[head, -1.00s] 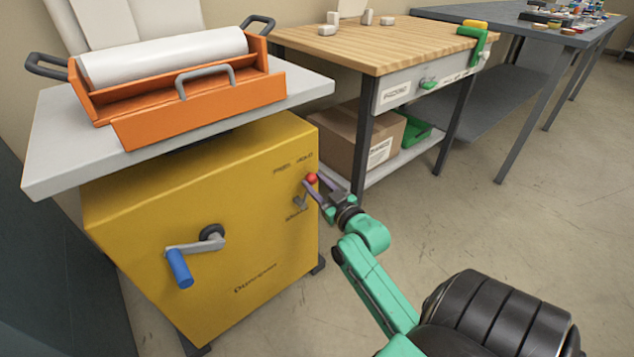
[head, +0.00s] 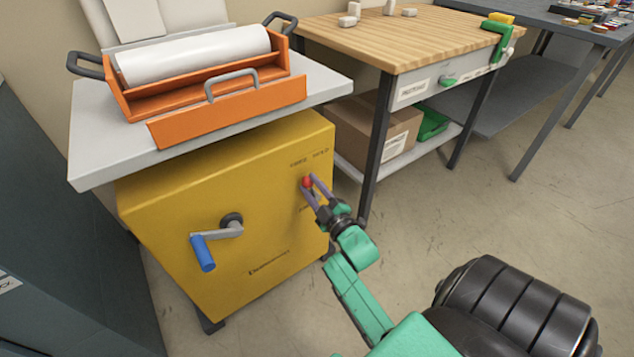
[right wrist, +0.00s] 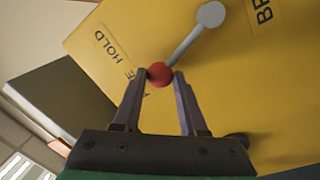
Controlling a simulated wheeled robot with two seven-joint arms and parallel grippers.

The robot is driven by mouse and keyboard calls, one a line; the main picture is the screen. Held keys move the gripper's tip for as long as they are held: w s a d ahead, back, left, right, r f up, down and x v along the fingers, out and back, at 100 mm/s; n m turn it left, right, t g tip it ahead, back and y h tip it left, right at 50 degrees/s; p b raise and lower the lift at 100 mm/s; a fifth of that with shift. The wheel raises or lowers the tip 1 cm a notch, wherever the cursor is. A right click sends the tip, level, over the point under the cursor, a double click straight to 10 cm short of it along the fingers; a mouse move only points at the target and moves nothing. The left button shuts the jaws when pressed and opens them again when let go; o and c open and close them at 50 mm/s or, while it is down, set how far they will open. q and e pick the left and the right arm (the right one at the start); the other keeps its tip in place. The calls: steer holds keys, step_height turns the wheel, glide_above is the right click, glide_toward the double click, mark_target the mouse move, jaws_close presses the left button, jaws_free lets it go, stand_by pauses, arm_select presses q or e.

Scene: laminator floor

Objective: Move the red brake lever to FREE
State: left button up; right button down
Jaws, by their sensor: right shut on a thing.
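The red brake lever's knob (head: 307,182) is on the front of the yellow cabinet (head: 220,200), just below the FREE and HOLD labels. My right gripper (head: 311,185) is shut on the red knob (right wrist: 160,74), with one finger on each side of it. In the right wrist view, the grey lever rod (right wrist: 185,43) runs from a round grey pivot (right wrist: 209,14) to the knob. The HOLD label (right wrist: 112,46) is clear of the lever. The other label is mostly hidden by a finger; the knob lies on its side. My left gripper is not in view.
A blue-handled crank (head: 204,252) sticks out from the cabinet, left of the lever. An orange tray with a white roll (head: 190,56) stands on the grey top. A wooden workbench (head: 400,40) stands behind to the right. The floor at right is clear.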

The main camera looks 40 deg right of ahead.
steer(key=shift+a+f+n, duration=0.25)
steer(key=shift+a+n, duration=0.15)
steer(key=shift+n, duration=0.1)
steer(key=shift+c, duration=2.3)
jaws_free()
steer(key=shift+s, duration=0.1)
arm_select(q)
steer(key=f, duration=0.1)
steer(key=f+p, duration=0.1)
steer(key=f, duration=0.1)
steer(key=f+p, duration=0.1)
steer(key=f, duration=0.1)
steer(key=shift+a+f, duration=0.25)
arm_select(e)
steer(key=s+a+f, duration=0.1)
steer(key=s, duration=1.3)
steer(key=shift+s+a, duration=0.15)
steer(key=shift+f, duration=0.15)
